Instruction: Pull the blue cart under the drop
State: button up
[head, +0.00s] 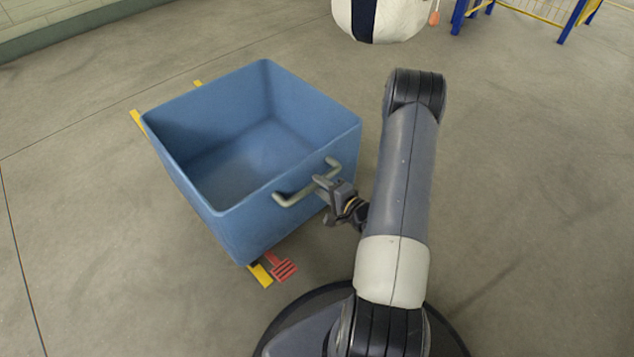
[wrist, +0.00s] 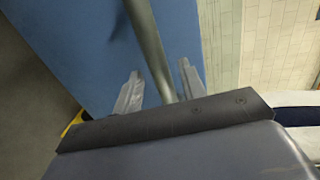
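The blue cart (head: 200,205) is an open, empty tub on the floor, left of my arm in the head view. Its grey bar handle (head: 293,198) is on the side facing me. My gripper (head: 324,201) is at that handle. In the wrist view, the handle bar (wrist: 149,40) runs between the two fingers of my gripper (wrist: 159,80), with a small gap on each side, so the fingers look open around it. The cart's blue wall (wrist: 75,45) is just beyond. A white bag with a navy stripe (head: 378,15) shows at the top, its upper part cut off.
A red pedal-like piece (head: 283,268) and a yellow strip (head: 260,275) show at the cart's near bottom corner. A blue-legged frame with yellow mesh (head: 545,12) stands at the back right. A pale wall (head: 60,25) is at the back left. Floor on the right is clear.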

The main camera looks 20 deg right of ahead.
jog(key=p+v, duration=0.1)
jog(key=v, duration=0.7)
jog(key=shift+p, duration=0.4)
jog(key=shift+s, duration=0.1)
jog(key=shift+b+x, duration=1.45)
jog(key=shift+x, duration=4.05)
jog(key=shift+r, duration=0.1)
